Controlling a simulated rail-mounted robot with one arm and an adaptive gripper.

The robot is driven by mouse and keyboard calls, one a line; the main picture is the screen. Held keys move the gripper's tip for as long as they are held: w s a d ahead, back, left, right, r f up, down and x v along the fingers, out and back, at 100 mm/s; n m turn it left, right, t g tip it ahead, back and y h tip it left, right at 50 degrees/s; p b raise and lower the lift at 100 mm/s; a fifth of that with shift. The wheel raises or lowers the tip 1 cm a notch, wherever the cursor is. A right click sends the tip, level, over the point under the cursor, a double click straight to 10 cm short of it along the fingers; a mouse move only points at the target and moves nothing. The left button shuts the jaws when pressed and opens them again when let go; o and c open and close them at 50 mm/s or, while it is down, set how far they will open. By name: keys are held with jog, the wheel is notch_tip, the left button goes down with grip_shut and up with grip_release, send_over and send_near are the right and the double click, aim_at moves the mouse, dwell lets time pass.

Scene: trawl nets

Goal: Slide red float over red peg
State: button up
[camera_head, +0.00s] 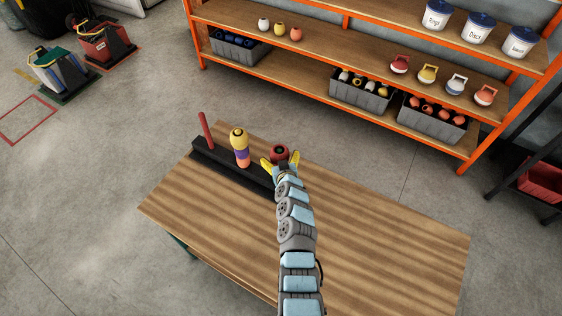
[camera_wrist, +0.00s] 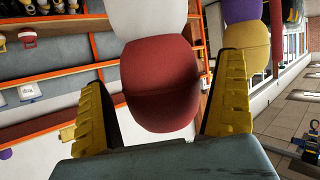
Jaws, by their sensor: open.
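The red float (camera_head: 279,151) is at the right part of the black rack (camera_head: 215,160), with a dark opening on top. In the wrist view the red float (camera_wrist: 160,85) fills the space between my fingers, against a white float (camera_wrist: 150,17); that view looks upside down, so red seems to sit on white. My gripper (camera_head: 280,163) is open, its yellow fingers on either side of the red float. A small gap shows at the right finger; contact at the left is unclear. The red peg (camera_head: 206,130) stands bare at the rack's left end.
A stack of yellow, purple and orange floats (camera_head: 240,148) stands between the red peg and my gripper. The wooden table (camera_head: 390,230) is clear to the right. An orange-framed shelf (camera_head: 330,58) with floats, bins and jars is behind.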

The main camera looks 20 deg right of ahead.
jog(key=shift+w+f, duration=0.15)
jog(key=shift+w, duration=0.05)
jog(key=c, duration=1.2)
jog(key=shift+r+p, duration=3.5)
jog(key=shift+r, duration=1.25)
jog(key=shift+c, duration=0.3)
